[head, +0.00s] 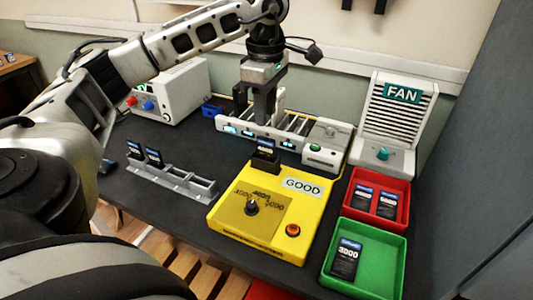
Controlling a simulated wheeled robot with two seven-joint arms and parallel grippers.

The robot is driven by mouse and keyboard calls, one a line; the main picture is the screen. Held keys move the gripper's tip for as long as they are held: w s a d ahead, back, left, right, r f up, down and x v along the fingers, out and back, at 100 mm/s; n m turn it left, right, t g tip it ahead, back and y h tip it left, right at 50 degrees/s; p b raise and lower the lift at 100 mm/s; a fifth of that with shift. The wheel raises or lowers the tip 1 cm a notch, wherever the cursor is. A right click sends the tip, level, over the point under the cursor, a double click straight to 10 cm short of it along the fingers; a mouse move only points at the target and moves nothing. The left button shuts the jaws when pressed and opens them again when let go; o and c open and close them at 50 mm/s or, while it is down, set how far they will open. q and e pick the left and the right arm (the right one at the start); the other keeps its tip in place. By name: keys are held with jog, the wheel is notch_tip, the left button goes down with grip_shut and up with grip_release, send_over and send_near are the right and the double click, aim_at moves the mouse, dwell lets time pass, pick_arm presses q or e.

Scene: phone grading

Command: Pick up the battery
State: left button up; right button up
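My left gripper (263,112) points down at the back middle of the table, just above and perhaps behind a dark battery (265,148). That battery stands upright at the back of the yellow tester (228,228), which has a GOOD label and a dial. The fingers look close together, but their gap and any contact with the battery cannot be made out. Two more batteries (154,157) stand in the grey rack (200,190) at the left. Two lie in the red bin (376,182), and one marked 3000 (346,258) lies in the green bin (385,286). My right gripper is not in view.
A charger-like unit (290,140) with lit displays stands behind the tester. A FAN box (395,125) is at the back right, and a white instrument with knobs (175,92) is at the back left. Dark table surface shows between the rack and tester.

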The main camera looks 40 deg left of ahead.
aim_at(266, 146)
pick_arm(q)
notch_tip(266, 146, down, 10)
jog(key=shift+s+p, duration=0.1)
jog(key=shift+p, duration=0.25)
grip_shut()
